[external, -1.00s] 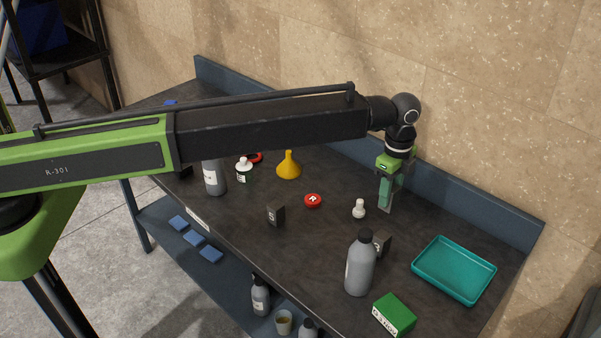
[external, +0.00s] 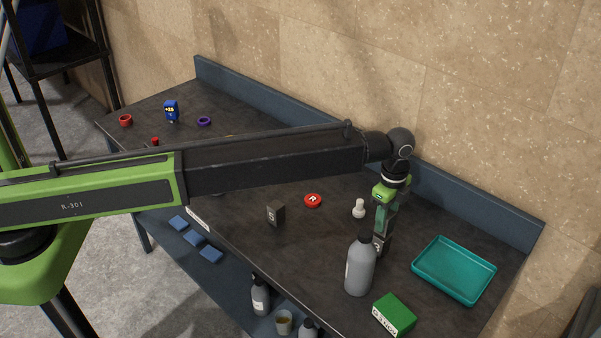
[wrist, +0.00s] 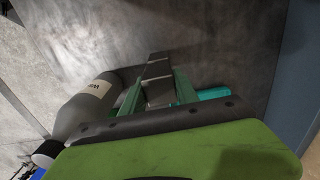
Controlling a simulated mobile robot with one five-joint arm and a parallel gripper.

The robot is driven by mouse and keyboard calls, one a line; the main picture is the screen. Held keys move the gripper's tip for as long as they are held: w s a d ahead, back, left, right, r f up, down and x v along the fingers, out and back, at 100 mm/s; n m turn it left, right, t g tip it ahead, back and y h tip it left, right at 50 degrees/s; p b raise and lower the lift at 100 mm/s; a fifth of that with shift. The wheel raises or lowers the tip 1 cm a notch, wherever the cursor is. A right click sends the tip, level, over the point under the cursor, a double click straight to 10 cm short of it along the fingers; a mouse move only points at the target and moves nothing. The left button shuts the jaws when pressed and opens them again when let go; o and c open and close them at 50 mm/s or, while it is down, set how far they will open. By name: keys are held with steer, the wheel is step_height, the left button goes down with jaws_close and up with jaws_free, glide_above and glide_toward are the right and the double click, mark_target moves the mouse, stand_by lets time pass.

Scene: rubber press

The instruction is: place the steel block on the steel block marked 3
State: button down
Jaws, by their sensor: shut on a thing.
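My gripper (external: 382,226) points down at the right part of the bench, behind a grey bottle. It is shut on a steel block (wrist: 158,94), which shows between the green fingers in the wrist view. The dark steel block marked 3 (external: 381,246) stands on the bench just under my gripper, partly hidden by the bottle. The held block appears above it or nearly on it. I cannot tell whether the two touch. Another dark block, which seems marked 5 (external: 275,213), stands farther left.
The grey bottle (external: 360,267) stands close in front of my gripper and also shows in the wrist view (wrist: 85,108). A white knobbed piece (external: 358,208) is close on the left. A teal tray (external: 455,292) and green box (external: 394,314) lie to the right. A red disc (external: 313,201) lies left.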

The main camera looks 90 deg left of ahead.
steer(key=shift+f, duration=0.8)
steer(key=shift+r, duration=0.25)
steer(key=shift+f, duration=0.25)
steer(key=c, duration=0.9)
jaws_free()
steer(key=shift+r, duration=0.1)
